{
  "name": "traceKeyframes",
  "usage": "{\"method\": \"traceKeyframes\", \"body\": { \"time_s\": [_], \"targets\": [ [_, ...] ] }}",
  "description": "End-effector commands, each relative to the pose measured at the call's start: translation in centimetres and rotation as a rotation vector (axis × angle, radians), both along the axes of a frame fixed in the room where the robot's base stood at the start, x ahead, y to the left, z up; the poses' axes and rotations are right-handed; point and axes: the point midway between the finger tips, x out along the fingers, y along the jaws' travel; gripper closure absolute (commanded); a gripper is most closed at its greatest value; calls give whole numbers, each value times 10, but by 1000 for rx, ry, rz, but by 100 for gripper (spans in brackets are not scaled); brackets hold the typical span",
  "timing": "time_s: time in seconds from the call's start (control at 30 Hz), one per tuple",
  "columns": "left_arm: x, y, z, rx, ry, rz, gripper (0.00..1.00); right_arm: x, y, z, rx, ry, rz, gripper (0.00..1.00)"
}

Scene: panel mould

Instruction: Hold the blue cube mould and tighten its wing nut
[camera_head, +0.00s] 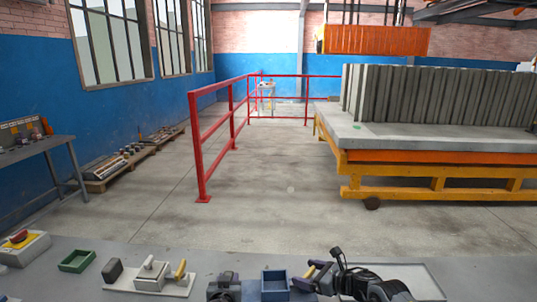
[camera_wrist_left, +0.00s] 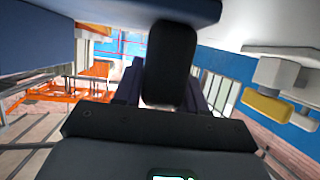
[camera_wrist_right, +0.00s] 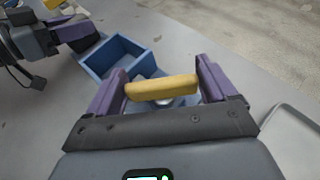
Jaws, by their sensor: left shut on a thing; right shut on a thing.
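The blue cube mould (camera_head: 275,284) is an open-topped box at the table's front edge; it also shows in the right wrist view (camera_wrist_right: 118,52). My left gripper (camera_head: 238,286) is at its left side. In the left wrist view its purple fingers are shut on a black block (camera_wrist_left: 170,60), apparently the mould's grip, below a blue surface (camera_wrist_left: 140,12). My right gripper (camera_head: 317,274) is at the mould's right side. In the right wrist view its purple fingers (camera_wrist_right: 160,88) are shut on the ends of the yellow wing nut (camera_wrist_right: 150,90). The nut's stud is mostly hidden.
A tray (camera_head: 125,284) with a black block, a grey piece and a yellow-handled tool lies to the left. A pale flat tray (camera_head: 425,283) lies right, partly behind my right arm.

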Motion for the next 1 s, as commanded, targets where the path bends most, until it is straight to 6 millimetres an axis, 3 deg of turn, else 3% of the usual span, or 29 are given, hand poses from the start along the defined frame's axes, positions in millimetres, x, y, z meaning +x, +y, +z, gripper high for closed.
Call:
{"method": "traceKeyframes", "body": {
  "time_s": [1.0],
  "targets": [
    [0, -2, 0, -1, 0, -3, 100, -1, 2, -1, 1, 2, -914, 46]
  ]
}}
